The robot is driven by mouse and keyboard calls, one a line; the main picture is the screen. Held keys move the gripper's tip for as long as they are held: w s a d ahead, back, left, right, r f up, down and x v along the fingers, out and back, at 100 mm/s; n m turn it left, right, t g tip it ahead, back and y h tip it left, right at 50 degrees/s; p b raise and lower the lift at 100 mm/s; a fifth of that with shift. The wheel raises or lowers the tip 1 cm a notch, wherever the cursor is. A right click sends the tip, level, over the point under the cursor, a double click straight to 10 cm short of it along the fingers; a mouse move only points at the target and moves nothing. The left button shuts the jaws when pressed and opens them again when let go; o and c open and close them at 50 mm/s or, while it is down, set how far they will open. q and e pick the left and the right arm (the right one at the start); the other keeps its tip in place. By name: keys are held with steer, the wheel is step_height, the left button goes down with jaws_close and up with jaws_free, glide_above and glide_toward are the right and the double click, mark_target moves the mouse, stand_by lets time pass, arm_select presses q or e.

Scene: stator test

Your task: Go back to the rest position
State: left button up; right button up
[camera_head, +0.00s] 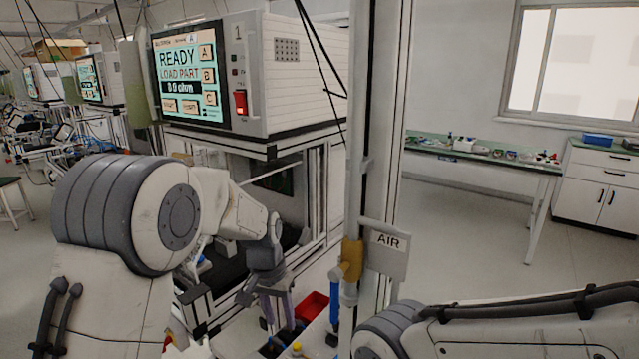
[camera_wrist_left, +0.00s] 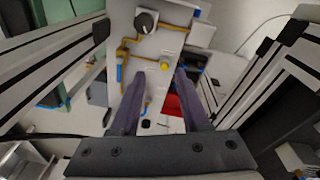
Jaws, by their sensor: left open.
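My left gripper (camera_head: 277,318) is low in front of the test station's frame in the head view, with its fingers pointing down. In the left wrist view the two fingers of my left gripper (camera_wrist_left: 160,90) stand apart with nothing between them. Beyond them is a pale panel (camera_wrist_left: 140,58) with a black knob, yellow tubing and a yellow button. My right arm crosses the lower right of the head view; its gripper is out of the picture.
The test station (camera_head: 290,85) has a screen (camera_head: 187,72) reading READY, LOAD PART. A post with an AIR sign (camera_head: 388,241) stands right of my left gripper. A red bin (camera_head: 312,306) lies near the gripper. A green-topped bench (camera_head: 430,146) is at the back right, with open floor before it.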

arm_select(q)
steer(key=s+a+n+t+y, duration=0.1)
steer(key=s+a+n, duration=0.1)
steer(key=s+a, duration=0.45)
steer(key=s+a+n+t, duration=0.15)
steer(key=s+a, duration=0.25)
steer(key=s, duration=0.5)
steer(key=s+d+r+m+g+p, duration=0.1)
steer(key=s+d+r+m+p, duration=0.1)
steer(key=s+d, duration=0.5)
steer(key=s+d+r+m+g+h+p, duration=0.1)
steer(key=s+d+r+m+g+p, duration=0.1)
steer(key=s+d+r+m, duration=0.3)
step_height(320, 180, up, 2)
steer(key=shift+s+d+r, duration=0.1)
steer(key=shift+s+d, duration=0.95)
steer(key=shift+s, duration=0.1)
